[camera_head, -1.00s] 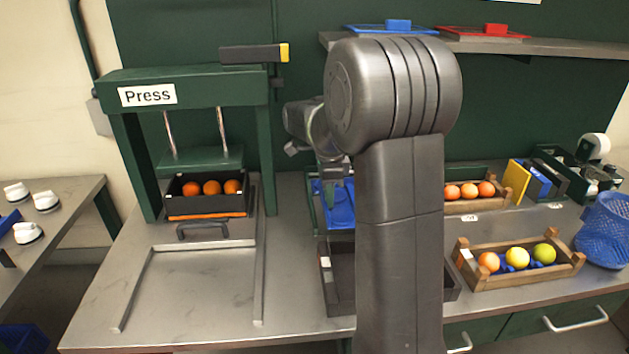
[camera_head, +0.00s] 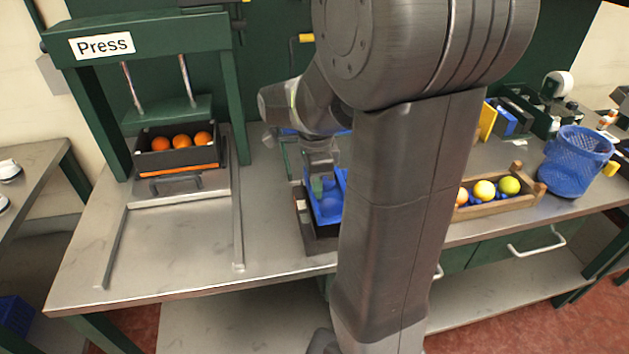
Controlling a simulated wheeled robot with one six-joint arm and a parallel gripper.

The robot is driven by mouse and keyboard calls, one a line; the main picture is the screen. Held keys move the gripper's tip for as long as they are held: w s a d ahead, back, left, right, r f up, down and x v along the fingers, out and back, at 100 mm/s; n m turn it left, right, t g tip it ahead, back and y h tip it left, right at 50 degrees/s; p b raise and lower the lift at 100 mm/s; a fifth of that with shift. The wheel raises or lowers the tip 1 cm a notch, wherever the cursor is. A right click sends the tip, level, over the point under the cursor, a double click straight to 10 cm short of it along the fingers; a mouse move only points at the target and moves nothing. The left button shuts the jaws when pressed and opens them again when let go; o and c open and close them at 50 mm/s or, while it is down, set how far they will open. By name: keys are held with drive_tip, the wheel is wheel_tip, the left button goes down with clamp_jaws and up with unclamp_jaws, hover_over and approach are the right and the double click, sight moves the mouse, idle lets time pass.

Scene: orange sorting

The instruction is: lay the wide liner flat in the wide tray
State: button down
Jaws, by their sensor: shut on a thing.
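The wide liner (camera_head: 330,208) is blue with moulded hollows. My gripper (camera_head: 322,182) is shut on it from above. The liner is tilted and lies over the dark wide tray (camera_head: 318,242), whose near and left sides show below it. My own arm hides the right part of the liner and the tray. I cannot tell whether the liner touches the tray.
The press (camera_head: 150,45) stands at left with a black tray of oranges (camera_head: 178,158) in it. A wooden crate (camera_head: 500,206) with fruit and a blue mesh basket (camera_head: 577,162) stand at right. The bench between press rails and wide tray is clear.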

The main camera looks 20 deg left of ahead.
drive_tip(key=shift+f+b, duration=2.3)
drive_tip(key=shift+f, duration=1.25)
drive_tip(key=shift+f+b, duration=0.4)
drive_tip(key=shift+f, duration=0.2)
drive_tip(key=c, duration=0.9)
unclamp_jaws()
drive_tip(key=shift+c, duration=0.2)
drive_tip(key=shift+r, duration=0.1)
drive_tip(key=shift+r+p, duration=3.5)
drive_tip(key=shift+r, duration=0.5)
drive_tip(key=shift+f, duration=0.15)
wheel_tip(320, 180, down, 7)
drive_tip(key=b, duration=0.6)
